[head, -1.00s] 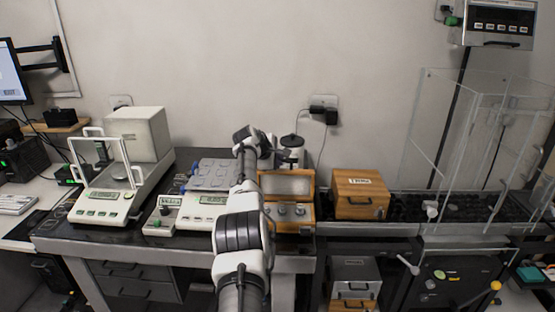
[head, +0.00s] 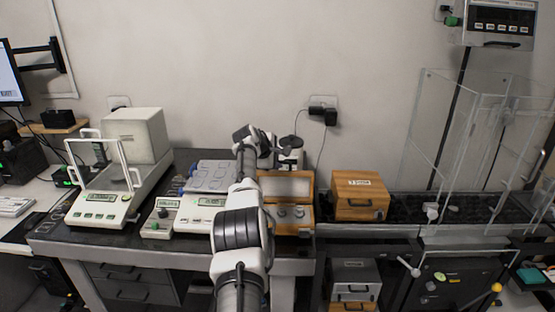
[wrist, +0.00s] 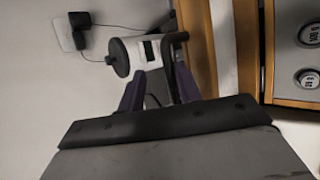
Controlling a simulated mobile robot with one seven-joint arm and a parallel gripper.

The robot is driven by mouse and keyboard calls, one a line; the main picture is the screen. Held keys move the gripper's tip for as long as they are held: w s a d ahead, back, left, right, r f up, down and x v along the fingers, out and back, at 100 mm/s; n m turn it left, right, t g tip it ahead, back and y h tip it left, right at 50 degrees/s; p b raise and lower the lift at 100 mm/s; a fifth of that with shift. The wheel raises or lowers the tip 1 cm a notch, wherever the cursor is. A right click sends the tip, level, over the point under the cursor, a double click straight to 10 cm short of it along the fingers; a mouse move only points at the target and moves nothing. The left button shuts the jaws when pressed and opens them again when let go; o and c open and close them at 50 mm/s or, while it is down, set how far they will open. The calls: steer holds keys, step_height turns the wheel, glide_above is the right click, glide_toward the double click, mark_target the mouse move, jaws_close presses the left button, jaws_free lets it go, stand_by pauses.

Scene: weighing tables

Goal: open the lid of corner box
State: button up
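A wooden box (head: 306,228) with metal weights in its base sits on the dark table, right of my arm. Its lid (head: 288,177) stands raised at the back, pale inner face showing. I cannot tell from a label whether this is the corner box. My gripper (head: 280,148) is just behind and above the raised lid. In the wrist view my two fingers (wrist: 158,88) are apart, with nothing clearly clamped between them. A dark loop handle (wrist: 176,37) on the wooden lid edge (wrist: 196,45) lies close to the right finger; contact is unclear.
A closed wooden box (head: 360,203) stands to the right. A balance with a glass shield (head: 105,205) and a flat scale (head: 206,200) stand left. A white device with a black knob (wrist: 122,57) is beyond my fingers. Clear panels (head: 440,130) rise at right.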

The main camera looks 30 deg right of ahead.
steer(key=shift+a+f+b, duration=0.15)
steer(key=shift+f+b, duration=0.05)
steer(key=shift+b, duration=0.1)
steer(key=b, duration=0.3)
steer(key=shift+s+a, duration=0.1)
steer(key=shift+a, duration=0.1)
steer(key=shift+a+b, duration=0.1)
steer(key=shift+b, duration=0.65)
steer(key=b+v, duration=0.2)
steer(key=b, duration=0.5)
steer(key=shift+s, duration=0.1)
steer(key=shift+s+a+r+b, duration=0.1)
steer(key=shift+a+r+b, duration=0.1)
steer(key=shift+b, duration=0.45)
steer(key=b+v, duration=0.7)
steer(key=v, duration=0.4)
steer(key=shift+d+r, duration=0.25)
steer(key=shift+d, duration=0.05)
